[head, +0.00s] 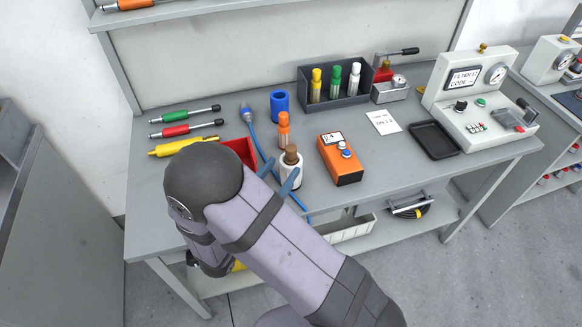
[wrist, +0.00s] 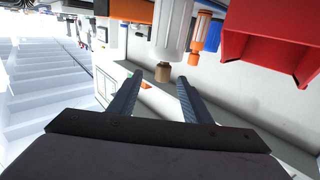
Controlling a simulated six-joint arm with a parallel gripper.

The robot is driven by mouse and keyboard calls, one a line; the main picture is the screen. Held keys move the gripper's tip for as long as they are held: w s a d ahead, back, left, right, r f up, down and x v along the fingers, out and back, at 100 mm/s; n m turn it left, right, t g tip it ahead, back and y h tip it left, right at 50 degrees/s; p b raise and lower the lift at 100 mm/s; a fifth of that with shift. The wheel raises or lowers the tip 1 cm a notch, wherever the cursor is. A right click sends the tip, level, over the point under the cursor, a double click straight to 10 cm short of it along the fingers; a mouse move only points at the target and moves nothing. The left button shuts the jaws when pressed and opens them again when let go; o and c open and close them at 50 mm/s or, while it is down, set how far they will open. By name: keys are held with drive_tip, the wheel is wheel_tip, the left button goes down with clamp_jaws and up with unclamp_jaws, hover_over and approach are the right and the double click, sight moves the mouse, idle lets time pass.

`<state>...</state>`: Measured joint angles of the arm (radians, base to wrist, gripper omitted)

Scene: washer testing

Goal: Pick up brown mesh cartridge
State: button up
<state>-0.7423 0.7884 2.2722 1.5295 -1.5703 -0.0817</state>
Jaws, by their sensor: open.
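The brown mesh cartridge (head: 291,152) shows as a brown top rising from a white cylindrical body (head: 291,173), upright on the bench. In the wrist view its brown end (wrist: 163,73) sticks out of the white cylinder (wrist: 173,30). My gripper (head: 284,166) is open, with its two blue fingers close to the cartridge. In the wrist view my gripper (wrist: 160,78) has its fingertips apart, one to each side of the line to the brown end, with nothing clamped between them. Contact cannot be told. My arm hides part of the bench front.
An orange cartridge (head: 284,131) stands just behind, and a red bin (head: 243,147) is close on the left. An orange meter (head: 340,159) lies to the right. A blue cable (head: 257,138) runs nearby. A dark rack (head: 345,100) holds yellow, green and white cartridges.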

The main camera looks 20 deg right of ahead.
sight(288, 156)
drive_tip(key=shift+w+a+p+x, duration=0.15)
drive_tip(key=shift+p+x, duration=0.6)
drive_tip(key=shift+x, duration=1.1)
drive_tip(key=shift+w+a+p+x, duration=0.1)
drive_tip(key=shift+p+x, duration=0.6)
drive_tip(key=shift+x, duration=1.15)
drive_tip(key=shift+r, duration=0.1)
clamp_jaws()
